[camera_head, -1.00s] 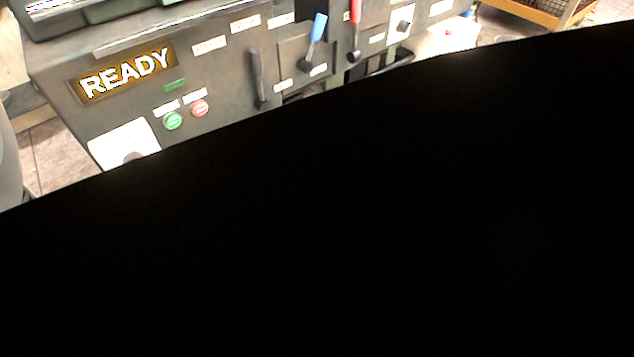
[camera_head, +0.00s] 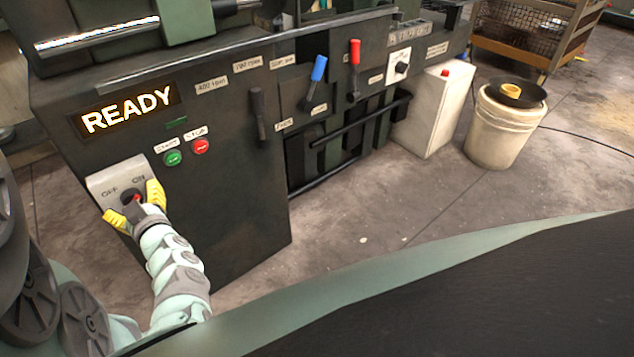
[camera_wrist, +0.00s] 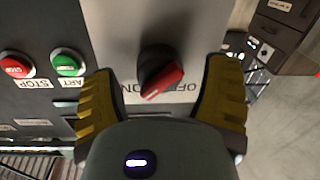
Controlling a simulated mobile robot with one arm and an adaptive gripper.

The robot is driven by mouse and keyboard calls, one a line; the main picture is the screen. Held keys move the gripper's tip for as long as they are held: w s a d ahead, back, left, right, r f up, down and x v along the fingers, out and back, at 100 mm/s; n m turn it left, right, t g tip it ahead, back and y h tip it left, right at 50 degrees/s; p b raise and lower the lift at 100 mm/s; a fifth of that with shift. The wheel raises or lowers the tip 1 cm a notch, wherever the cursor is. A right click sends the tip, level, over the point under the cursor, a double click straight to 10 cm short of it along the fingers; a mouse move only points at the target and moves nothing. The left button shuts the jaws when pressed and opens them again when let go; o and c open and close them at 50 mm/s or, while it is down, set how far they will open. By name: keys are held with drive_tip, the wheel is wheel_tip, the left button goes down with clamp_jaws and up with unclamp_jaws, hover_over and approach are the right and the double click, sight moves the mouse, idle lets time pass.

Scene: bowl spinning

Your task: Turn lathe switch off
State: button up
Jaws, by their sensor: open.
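The lathe switch is a black rotary knob with a red pointer (camera_wrist: 163,80) on a light grey plate (camera_head: 108,181) marked OFF and ON, low on the lathe's front panel. In the wrist view the labels are upside down, and the red pointer slants down-left toward the ON side. My gripper (camera_head: 135,206) is at the plate, its yellow fingers open on either side of the knob. In the wrist view the fingers (camera_wrist: 160,98) flank the knob with gaps on both sides. The knob (camera_head: 130,195) is partly hidden by my gripper in the head view.
A lit READY display (camera_head: 127,110) sits above the plate. Green (camera_head: 172,158) and red (camera_head: 201,146) buttons lie close to its right. Black (camera_head: 257,112), blue (camera_head: 316,80) and red (camera_head: 354,70) levers are farther right. A bucket (camera_head: 498,130) stands on the floor.

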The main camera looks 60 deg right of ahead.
drive_tip(key=shift+c, duration=0.2)
drive_tip(key=c, duration=1.2)
drive_tip(key=shift+o, duration=0.2)
drive_tip(key=shift+n+b, duration=0.3)
drive_tip(key=shift+n, duration=0.1)
drive_tip(key=n+b, duration=0.1)
drive_tip(key=n, duration=0.1)
drive_tip(key=n+b, duration=0.1)
drive_tip(key=shift+a+f+n+b, duration=0.15)
drive_tip(key=shift+n+b, duration=0.15)
drive_tip(key=shift+n, duration=0.1)
drive_tip(key=n+b, duration=0.2)
drive_tip(key=n, duration=0.2)
drive_tip(key=shift+g+b, duration=0.3)
drive_tip(key=shift+b, duration=0.1)
drive_tip(key=shift+n+b, duration=0.35)
drive_tip(key=shift+n, duration=0.45)
